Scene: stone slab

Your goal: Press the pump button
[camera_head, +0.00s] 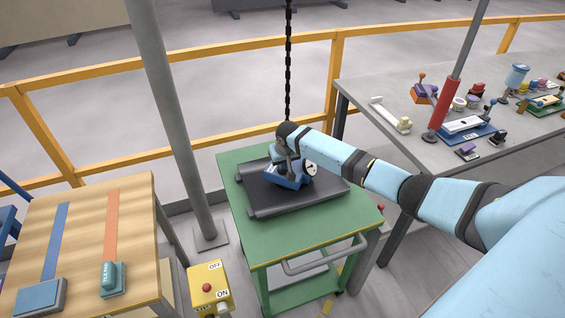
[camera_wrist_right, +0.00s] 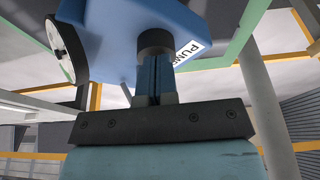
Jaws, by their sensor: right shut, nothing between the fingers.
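The blue pump box (camera_head: 284,181) stands on a dark tray (camera_head: 325,188) on the green cart. It has a round white gauge (camera_head: 310,168) on its side. My right gripper (camera_head: 289,163) points down over the pump box. In the right wrist view the blue pump box (camera_wrist_right: 120,35) fills the upper middle, with a partly cut-off PUMP label (camera_wrist_right: 188,50). A dark round button (camera_wrist_right: 155,42) sits at the tips of my right gripper (camera_wrist_right: 155,62), which is shut and empty. The fingertips look to be at the button; I cannot tell whether it is pressed in. My left gripper does not show.
The green cart (camera_head: 230,170) has a metal handle in front. A grey table (camera_head: 400,150) with several devices stands right, with a red-sleeved post (camera_head: 444,105). A wooden table (camera_head: 85,230) and a yellow ON/OFF box (camera_head: 209,288) are at left. A chain (camera_head: 288,70) hangs behind the pump box.

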